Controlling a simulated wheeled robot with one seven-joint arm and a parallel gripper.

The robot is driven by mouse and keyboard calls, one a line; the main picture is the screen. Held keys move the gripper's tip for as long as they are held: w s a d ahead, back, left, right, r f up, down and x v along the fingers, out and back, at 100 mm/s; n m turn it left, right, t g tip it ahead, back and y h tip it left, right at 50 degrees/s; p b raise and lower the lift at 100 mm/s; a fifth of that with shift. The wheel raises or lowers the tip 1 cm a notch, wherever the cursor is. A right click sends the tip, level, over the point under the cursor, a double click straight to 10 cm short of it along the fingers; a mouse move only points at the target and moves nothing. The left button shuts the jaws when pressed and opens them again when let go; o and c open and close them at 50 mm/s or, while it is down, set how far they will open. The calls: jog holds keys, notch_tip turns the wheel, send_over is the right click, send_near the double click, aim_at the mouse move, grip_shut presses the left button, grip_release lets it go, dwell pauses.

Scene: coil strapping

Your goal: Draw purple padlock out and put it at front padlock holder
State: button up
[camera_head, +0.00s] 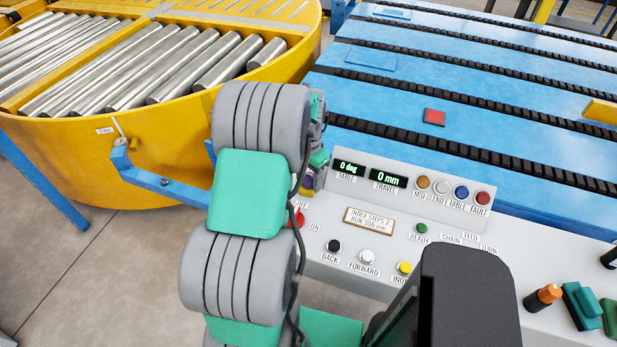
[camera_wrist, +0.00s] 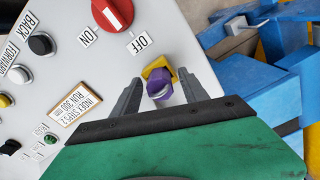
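The purple padlock (camera_wrist: 159,86) sits at a yellow hasp (camera_wrist: 156,68) on the grey control panel, beside the OFF label in the wrist view. In the head view only a small purple patch (camera_head: 308,181) shows behind my arm. My gripper (camera_wrist: 161,76) is open, with one finger on each side of the padlock and a visible gap to it. Whether the fingers reach to its full depth cannot be told. My gripper is mostly hidden in the head view. I cannot make out which part is the front padlock holder.
A red rotary switch (camera_wrist: 112,13) is close to the padlock. Buttons, lamps and two displays (camera_head: 369,175) crowd the panel. A yellow roller table (camera_head: 150,160) with a blue bracket (camera_head: 160,183) stands left. A blue slatted conveyor (camera_head: 480,110) lies behind the panel.

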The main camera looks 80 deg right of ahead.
jog(key=c, duration=0.5)
jog(key=o, duration=1)
